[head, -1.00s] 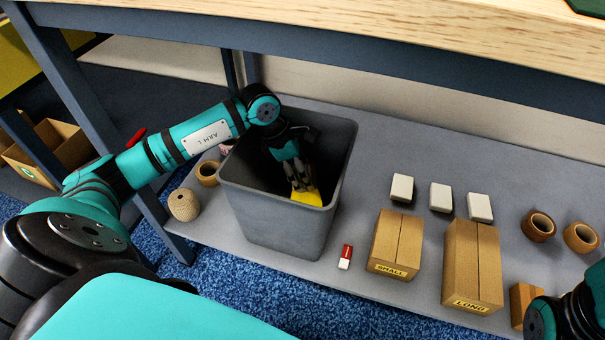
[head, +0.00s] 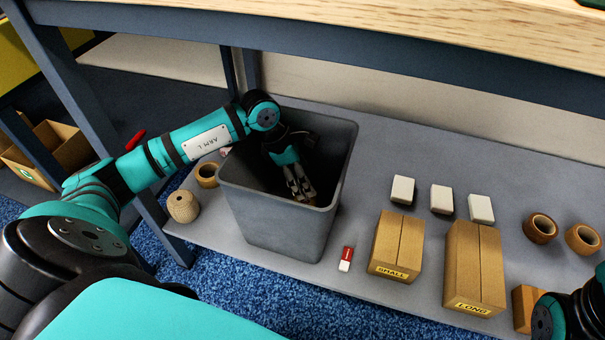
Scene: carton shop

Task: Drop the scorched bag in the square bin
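The square bin (head: 285,222) is a grey, open-topped bin standing on the low grey shelf. My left gripper (head: 303,194) reaches down inside its mouth, near the front right inner wall. Its fingers look a little apart, with nothing seen between them. The scorched bag is not visible now; the bin's floor is dark and hidden behind the front wall. Only a part of my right arm shows at the lower right edge, and its gripper is out of view.
Right of the bin are a red-and-white small block (head: 346,259), a SMALL carton (head: 397,243), a LONG carton (head: 474,262), three white blocks (head: 441,199) and tape rolls (head: 540,228). A twine spool (head: 183,207) stands left. The wooden tabletop (head: 400,25) overhangs above.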

